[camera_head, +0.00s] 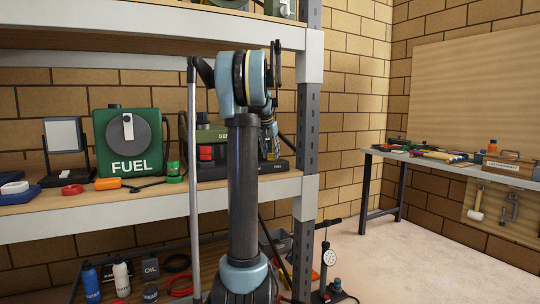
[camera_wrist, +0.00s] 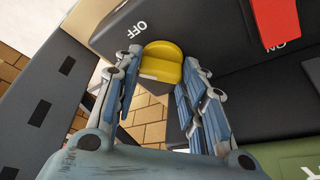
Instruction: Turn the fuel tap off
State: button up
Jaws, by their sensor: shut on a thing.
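A yellow tap lever (camera_wrist: 162,62) with a rounded end shows in the wrist view, beside a white "OFF" mark on a dark body. A white "ON" mark is on the same body to the right. My gripper (camera_wrist: 168,76) has its fingers on both sides of the yellow lever and is shut on it. In the head view my gripper (camera_head: 269,147) is at the right end of the olive generator (camera_head: 212,135), partly hidden by my arm. The lever's lower part is hidden in the wrist view.
A red piece (camera_wrist: 275,20) is by the "ON" mark. A green box marked FUEL (camera_head: 127,155), with a dark dial, stands left on the shelf (camera_head: 100,200). A grey shelf post (camera_head: 308,130) is close on the right. A workbench (camera_head: 450,163) stands far right, beyond open floor.

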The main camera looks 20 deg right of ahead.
jog(key=m, duration=0.2)
jog(key=m+g, duration=0.1)
jog(key=m, duration=0.1)
jog(key=shift+w+a+m+h, duration=0.2)
jog(key=shift+m+h, duration=0.1)
jog(key=shift+h, duration=0.1)
jog(key=shift+m+g, duration=0.8)
jog(key=shift+m, duration=0.8)
jog(key=shift+w, duration=0.1)
jog(key=o, duration=1.1)
jog(key=shift+c, duration=0.2)
jog(key=shift+m, duration=0.3)
jog(key=v, duration=1.2)
jog(key=shift+w+a, duration=0.15)
